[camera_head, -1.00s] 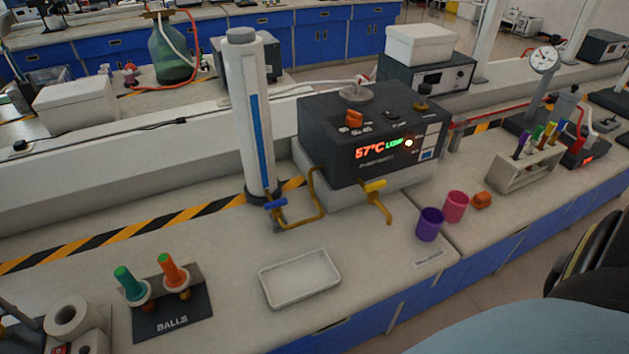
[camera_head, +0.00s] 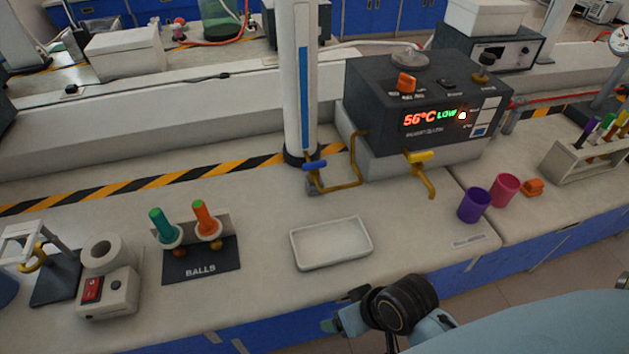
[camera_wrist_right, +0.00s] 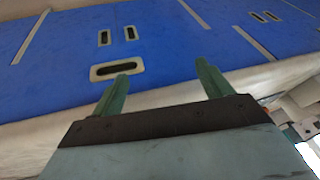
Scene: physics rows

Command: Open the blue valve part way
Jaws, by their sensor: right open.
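The blue valve (camera_head: 314,165) is a small blue handle on brass piping at the foot of the tall white column (camera_head: 300,80) with a blue level strip. A yellow valve (camera_head: 421,156) sits on a brass spout at the front of the heater box. My right arm shows at the bottom of the head view, well in front of the blue valve and apart from it. My right gripper (camera_wrist_right: 162,82) is open and empty in the right wrist view, with its two green fingers apart in front of blue cabinet fronts. My left gripper is not in view.
A white tray (camera_head: 331,262) lies in front of the blue valve. The dark heater box (camera_head: 425,110) reads 56°C. Purple (camera_head: 474,206) and pink (camera_head: 504,189) cups stand at right. A balls stand (camera_head: 201,264) is at left.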

